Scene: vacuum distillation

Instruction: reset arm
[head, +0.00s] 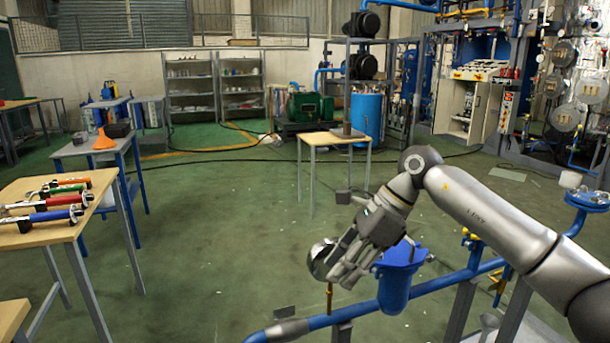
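My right arm comes in from the right edge, and its grey gripper (345,265) hangs low and right of the middle. It is above the blue pipe (335,318) and just left of a blue cylindrical vessel (394,285). A rounded grey metal part (321,258) shows at the gripper's left side, above a thin brass stem (329,297). I cannot tell whether the fingers touch it or whether they are open or shut. My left arm and gripper are out of view.
A wooden table (30,190) at left holds several tools with coloured handles (52,215). Behind it a blue-framed table (85,148) bears an orange funnel (103,140). A small wooden table (322,138) stands mid-room. Process equipment (475,90) fills the back right. Green floor (215,230) between is open.

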